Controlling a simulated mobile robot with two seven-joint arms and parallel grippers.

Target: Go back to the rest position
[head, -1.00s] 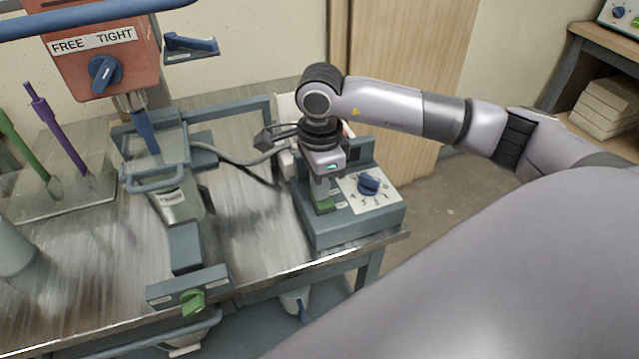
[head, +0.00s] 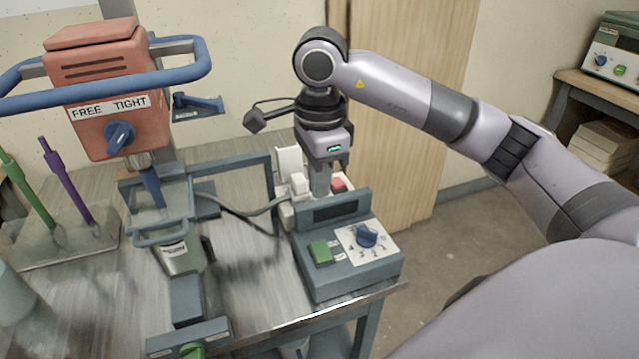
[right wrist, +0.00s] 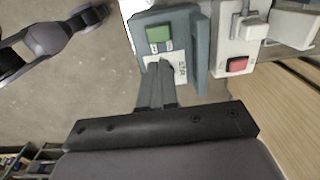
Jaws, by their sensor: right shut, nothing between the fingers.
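My right gripper (head: 320,185) is shut and empty, pointing down above the back of the grey control box (head: 350,270). The box carries a green button (head: 320,252) and a blue dial (head: 366,236). In the right wrist view my shut fingers (right wrist: 158,80) appear in front of the box panel, near its green button (right wrist: 158,35), and cover part of the panel. From the head view the fingers are clear of the button. My left gripper is not in view.
A red mixer head (head: 100,95) with a blue handle stands at the left above a metal bucket (head: 180,257). A white unit with a red button (head: 338,184) sits behind the control box. Green and purple tools (head: 68,185) stand at the far left. The floor right of the table is clear.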

